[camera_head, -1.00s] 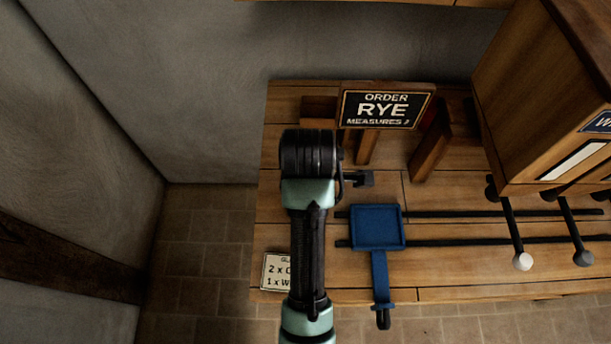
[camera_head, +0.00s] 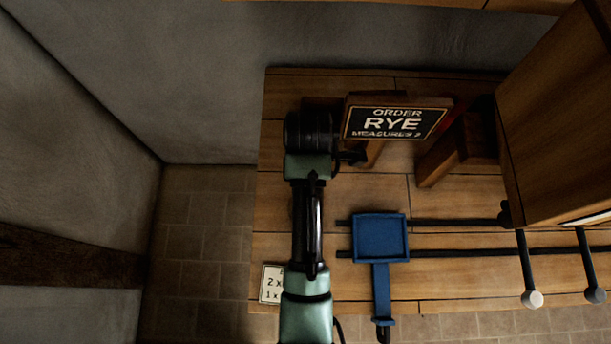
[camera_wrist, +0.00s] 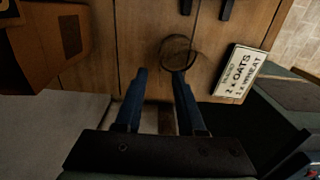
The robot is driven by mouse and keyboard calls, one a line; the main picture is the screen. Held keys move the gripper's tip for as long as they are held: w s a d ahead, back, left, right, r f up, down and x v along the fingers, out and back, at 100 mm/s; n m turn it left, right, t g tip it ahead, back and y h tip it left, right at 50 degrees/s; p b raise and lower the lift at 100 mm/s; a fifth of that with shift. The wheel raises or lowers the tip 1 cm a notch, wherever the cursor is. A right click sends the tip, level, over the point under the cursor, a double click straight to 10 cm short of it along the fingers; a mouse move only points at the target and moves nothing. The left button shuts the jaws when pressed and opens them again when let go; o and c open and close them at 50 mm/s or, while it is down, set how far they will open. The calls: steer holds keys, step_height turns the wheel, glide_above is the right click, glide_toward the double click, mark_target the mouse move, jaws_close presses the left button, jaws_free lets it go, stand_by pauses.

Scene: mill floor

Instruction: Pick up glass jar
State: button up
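A round clear glass jar (camera_wrist: 178,53) shows as a dark ring on the wooden bench in the wrist view, just beyond my fingertips and nearer the right one. My gripper (camera_wrist: 161,73) has two blue fingers, spread apart with nothing seen between them. The right fingertip overlaps the jar's near edge in the picture; I cannot tell whether it touches. In the head view my arm covers the spot where the jar stands, and the fingers are hidden.
A small card (camera_head: 272,284) reading oats and wheat lies beside the jar; it also shows in the wrist view (camera_wrist: 239,73). An "ORDER RYE" sign (camera_head: 396,122) stands behind. A blue tray (camera_head: 380,238) and dark rails lie right, below a wooden cabinet (camera_head: 555,120) with levers.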

steer(key=shift+a+f+p, duration=0.2)
steer(key=shift+f+p, duration=0.4)
steer(key=shift+f, duration=2.3)
jaws_close()
steer(key=shift+w, duration=0.1)
